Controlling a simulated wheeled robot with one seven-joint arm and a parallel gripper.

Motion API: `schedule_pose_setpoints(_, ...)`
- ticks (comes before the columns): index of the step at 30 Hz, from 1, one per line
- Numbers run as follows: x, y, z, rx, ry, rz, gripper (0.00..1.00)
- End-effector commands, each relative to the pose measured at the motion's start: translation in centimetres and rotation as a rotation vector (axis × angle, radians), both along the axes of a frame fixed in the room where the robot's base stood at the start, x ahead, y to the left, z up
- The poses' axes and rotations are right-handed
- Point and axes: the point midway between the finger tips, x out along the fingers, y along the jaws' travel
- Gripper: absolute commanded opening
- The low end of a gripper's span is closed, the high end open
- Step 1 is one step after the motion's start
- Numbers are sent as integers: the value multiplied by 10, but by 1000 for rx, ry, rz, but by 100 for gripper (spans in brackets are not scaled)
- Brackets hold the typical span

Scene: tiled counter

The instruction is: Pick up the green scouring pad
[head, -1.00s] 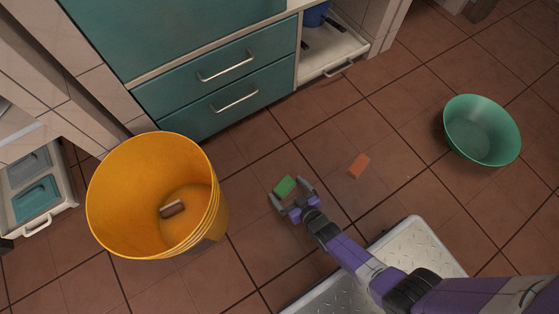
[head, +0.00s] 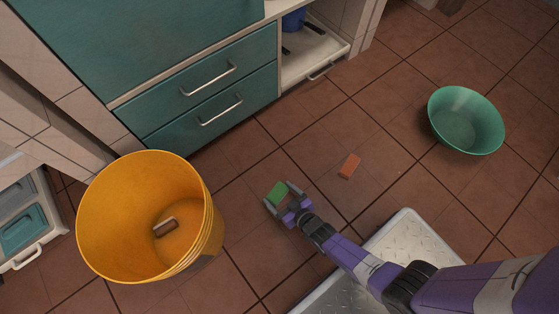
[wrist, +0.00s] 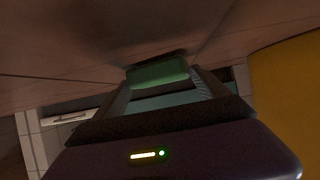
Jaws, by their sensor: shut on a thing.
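The green scouring pad (head: 278,191) is between the fingertips of my gripper (head: 281,197), over the tiled floor in the head view. My gripper is shut on it. In the wrist view the pad (wrist: 158,73) spans the gap between the two fingers, close to the floor tiles. I cannot tell whether the pad touches the floor.
A large yellow bucket (head: 100,205) with a brown block (head: 165,227) inside stands to the left. An orange block (head: 349,166) lies right of my gripper. A green bowl (head: 466,120) stands at right. Teal drawers (head: 215,100) are behind. Bare floor surrounds the gripper.

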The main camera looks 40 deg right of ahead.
Motion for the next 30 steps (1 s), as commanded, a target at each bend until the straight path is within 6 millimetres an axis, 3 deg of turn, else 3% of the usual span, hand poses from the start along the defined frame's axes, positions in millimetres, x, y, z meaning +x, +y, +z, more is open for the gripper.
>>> schedule_pose_setpoints(8, 0, 0, 37, 0, -2, 0, 46)
schedule_pose_setpoints(24, 0, 0, 165, 0, -2, 0, 46)
schedule_pose_setpoints(30, 0, 0, 189, 0, -2, 0, 46)
